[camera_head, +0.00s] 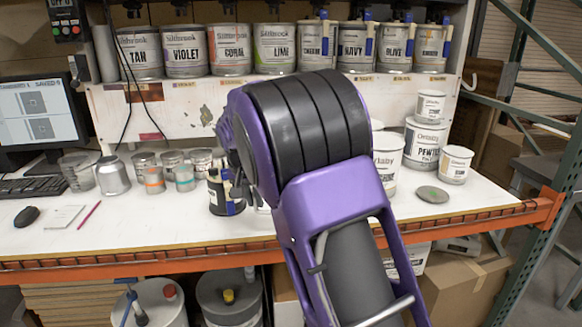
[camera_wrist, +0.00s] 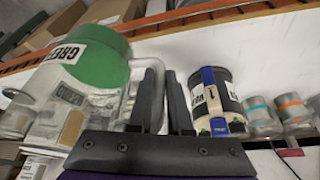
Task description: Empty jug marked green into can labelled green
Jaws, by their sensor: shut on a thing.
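A clear jug (camera_wrist: 112,52) with green in it and a white label (camera_wrist: 72,52) reading "GREE..." fills the left of the wrist view. My gripper (camera_wrist: 161,72) is shut on its handle, and the jug is beside the fingers. Through its clear wall I see blurred pale shapes, and I cannot tell its exact tilt. In the head view my own arm hides the gripper and the jug. I cannot make out a can labelled green. A grey lid (camera_head: 432,195) with a green spot lies on the bench at the right.
A dark can with blue tape (camera_head: 226,190) stands left of my arm; it also shows in the wrist view (camera_wrist: 218,98). Small cups (camera_head: 184,178) stand farther left. White cans (camera_head: 424,145) stand at the right. Labelled cans (camera_head: 229,50) line the shelf.

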